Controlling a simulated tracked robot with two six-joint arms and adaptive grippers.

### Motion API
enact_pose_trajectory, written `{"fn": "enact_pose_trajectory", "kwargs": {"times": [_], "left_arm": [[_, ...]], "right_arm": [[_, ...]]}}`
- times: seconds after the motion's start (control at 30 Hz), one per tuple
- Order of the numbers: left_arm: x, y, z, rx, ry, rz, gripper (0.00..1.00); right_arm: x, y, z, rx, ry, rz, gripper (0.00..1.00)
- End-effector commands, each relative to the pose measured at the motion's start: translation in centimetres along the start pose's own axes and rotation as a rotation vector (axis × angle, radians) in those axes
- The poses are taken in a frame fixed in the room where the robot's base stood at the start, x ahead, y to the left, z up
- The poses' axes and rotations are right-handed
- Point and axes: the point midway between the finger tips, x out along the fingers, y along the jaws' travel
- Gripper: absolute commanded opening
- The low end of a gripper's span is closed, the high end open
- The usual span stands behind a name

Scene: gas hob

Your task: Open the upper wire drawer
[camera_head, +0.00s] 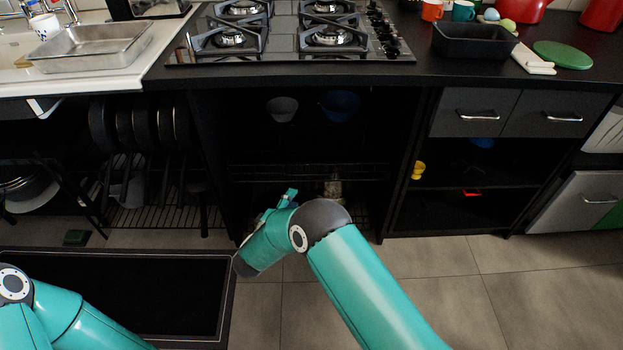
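The dark open cabinet under the hob holds wire drawers. The upper wire drawer (300,171) shows only as faint thin dark wires below a grey bowl (282,108) and a blue bowl (340,104); it looks pushed in. My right arm reaches in from the lower right, and its wrist is bent in front of the cabinet's lower part. Only a small teal part of my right gripper (289,196) shows beyond the wrist, below the wires. Its fingers are hidden, so I cannot tell its opening or any contact. My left arm is at lower left; its gripper is out of view.
The gas hob (320,30) and worktop lie above the cabinet. Pans (135,125) on a rack stand to the left. Grey drawers with handles (478,114) are to the right. A dark mat (130,290) covers the left floor; tiles (510,300) at right are clear.

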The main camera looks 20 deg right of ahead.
Motion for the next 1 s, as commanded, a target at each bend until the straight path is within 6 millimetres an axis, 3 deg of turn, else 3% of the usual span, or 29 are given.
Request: {"fn": "enact_pose_trajectory", "kwargs": {"times": [0.3,0.5,0.7,1.0], "left_arm": [[2.5,-0.9,0.0,0.000,0.000,0.000,0.40],[3.7,-1.4,0.0,0.000,0.000,0.000,0.40],[4.4,-1.6,0.0,0.000,0.000,0.000,0.40],[4.4,-1.6,0.0,0.000,0.000,0.000,0.40]], "right_arm": [[7.2,-0.5,0.1,0.005,-0.004,0.000,0.37],[10.9,-0.4,0.1,0.003,-0.002,0.000,0.37],[13.0,-0.3,0.0,0.002,0.000,-0.001,0.37],[13.5,-0.1,0.0,0.000,0.003,-0.001,0.37]]}}
